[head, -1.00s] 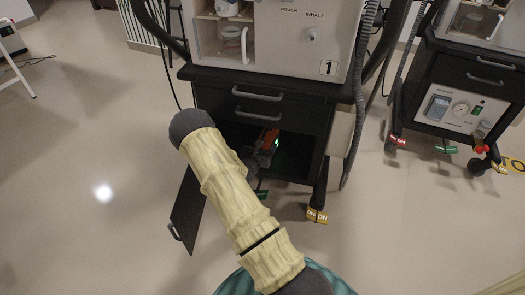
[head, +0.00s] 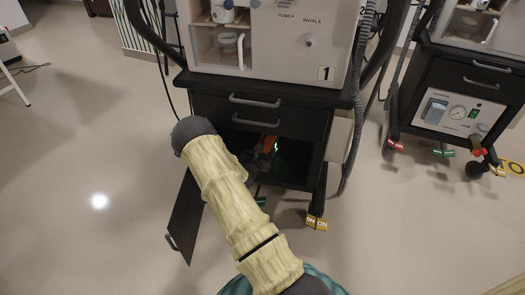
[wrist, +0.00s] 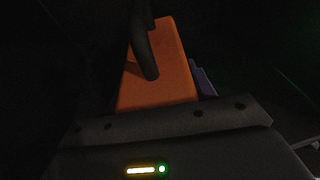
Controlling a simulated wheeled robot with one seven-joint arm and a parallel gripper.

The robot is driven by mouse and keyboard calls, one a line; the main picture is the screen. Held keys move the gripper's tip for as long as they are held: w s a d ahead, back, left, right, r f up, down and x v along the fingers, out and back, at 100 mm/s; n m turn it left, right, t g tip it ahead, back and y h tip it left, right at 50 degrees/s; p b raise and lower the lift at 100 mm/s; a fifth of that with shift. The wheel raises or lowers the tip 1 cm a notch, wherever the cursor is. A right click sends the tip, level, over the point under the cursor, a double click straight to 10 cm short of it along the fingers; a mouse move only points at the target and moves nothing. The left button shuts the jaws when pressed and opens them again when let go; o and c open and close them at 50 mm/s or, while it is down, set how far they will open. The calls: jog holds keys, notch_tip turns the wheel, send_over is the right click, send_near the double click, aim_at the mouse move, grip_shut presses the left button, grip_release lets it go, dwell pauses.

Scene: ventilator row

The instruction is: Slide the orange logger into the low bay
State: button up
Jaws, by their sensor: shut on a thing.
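The orange logger (head: 268,144) shows as a small patch inside the open low bay (head: 298,165) of the black cart numbered 1. In the wrist view the orange logger (wrist: 165,82) is a block in dark surroundings, with a dark finger of my gripper (wrist: 148,68) across its upper face. My gripper is shut on the logger. In the head view my arm hides most of the gripper and the left part of the bay. I cannot tell whether the logger touches the bay floor.
The bay's black door (head: 187,218) hangs open at the left, close to my arm. A purple thing (wrist: 205,82) is partly hidden beside the logger. A yellow tag (head: 317,222) is at a caster. A second cart (head: 458,105) stands at the right.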

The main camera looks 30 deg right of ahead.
dwell(0.6)
jog(key=o, duration=1.1)
jog(key=shift+c, duration=0.2)
jog(key=shift+a+f, duration=0.1)
jog(key=shift+a, duration=0.1)
jog(key=p+v, duration=0.9)
jog(key=v, duration=0.8)
jog(key=shift+s, duration=0.25)
